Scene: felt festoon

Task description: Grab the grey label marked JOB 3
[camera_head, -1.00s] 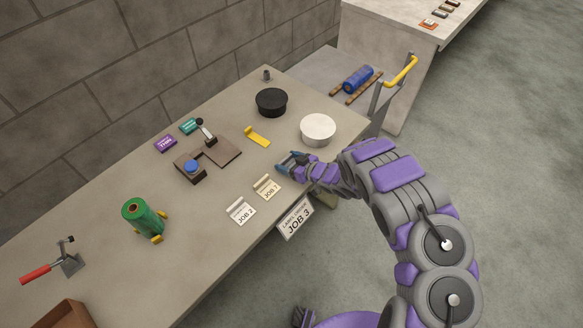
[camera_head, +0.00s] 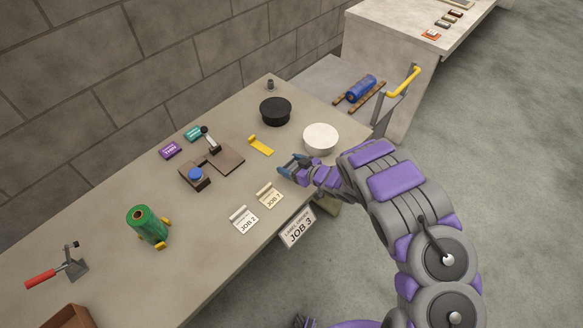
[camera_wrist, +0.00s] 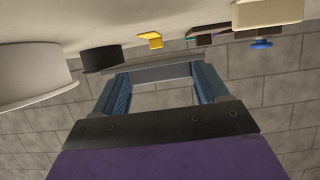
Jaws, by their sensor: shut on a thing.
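My gripper (camera_head: 292,169) is low over the table's front edge side, right of the two standing labels. In the wrist view its blue fingers (camera_wrist: 160,84) are shut on a grey strip-like piece, the grey label (camera_wrist: 153,72), which spans the fingertips; its marking cannot be read. In the head view the grey label is not distinguishable at the gripper. A cream label marked JOB 1 (camera_head: 270,198) and a white label marked JOB 2 (camera_head: 244,221) stand on the table. A sign reading LABEL ORDER JOB 3 (camera_head: 298,229) hangs at the table's front edge.
A white round tub (camera_head: 320,138) and a black one (camera_head: 275,111) stand behind my gripper. A yellow piece (camera_head: 261,146), a brown stamping device (camera_head: 218,160) and a green roll (camera_head: 148,224) are further left. Bare table (camera_head: 200,255) lies along the front left.

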